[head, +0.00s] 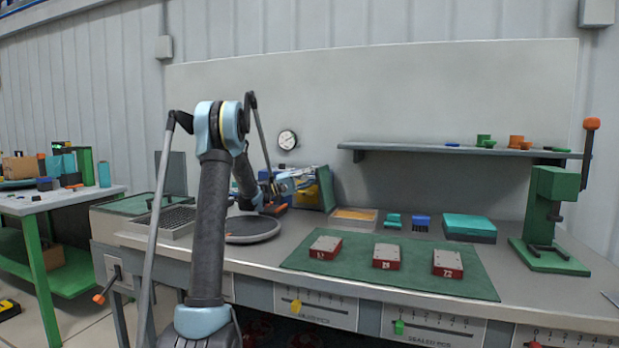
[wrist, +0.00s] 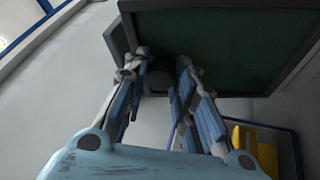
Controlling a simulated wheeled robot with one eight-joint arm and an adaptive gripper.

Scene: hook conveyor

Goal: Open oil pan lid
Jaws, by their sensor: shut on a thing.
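A dark green panel with a grey edge (wrist: 225,45), which looks like the oil pan lid, fills the top of the wrist view. My gripper (wrist: 162,62) reaches up to it. A small dark knob-like piece (wrist: 157,83) shows between the fingers, and the gripper is shut on it. In the head view my gripper (head: 278,188) is partly hidden by my own arm. It is beside a tilted dark green panel (head: 326,188) at the back of the bench. How far the lid is raised cannot be told.
A round dark plate (head: 252,229) lies on the bench in front of the gripper. A green mat (head: 345,271) carries three red-sided blocks (head: 386,256). A green press (head: 549,220) stands at the right. A yellow thing in a blue-edged container (wrist: 262,148) is close to the gripper.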

